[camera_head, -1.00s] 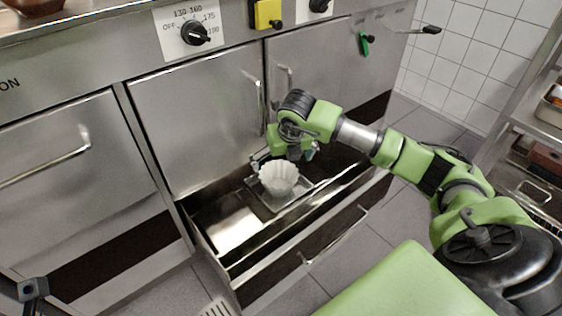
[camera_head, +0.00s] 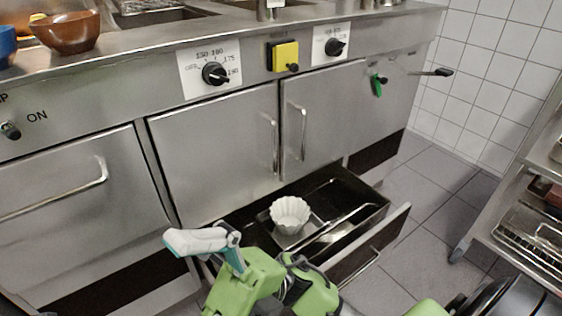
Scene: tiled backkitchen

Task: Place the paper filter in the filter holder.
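The white fluted paper filter (camera_head: 290,214) sits upright in the open drawer (camera_head: 345,235) below the counter. A square metal piece (camera_head: 312,226) shows under and around it; I cannot tell for certain whether this is the filter holder or how the filter is seated in it. My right gripper (camera_head: 190,241), with pale fingers and teal parts, is at the lower middle, in front of the drawer and apart from the filter. It points left, and its finger opening cannot be made out. My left gripper is not in view.
The counter above has temperature knobs (camera_head: 216,74) and a yellow switch (camera_head: 286,56). A brown bowl (camera_head: 64,33) stands at its left end. A metal rack (camera_head: 530,225) stands at the right, with tiled floor between.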

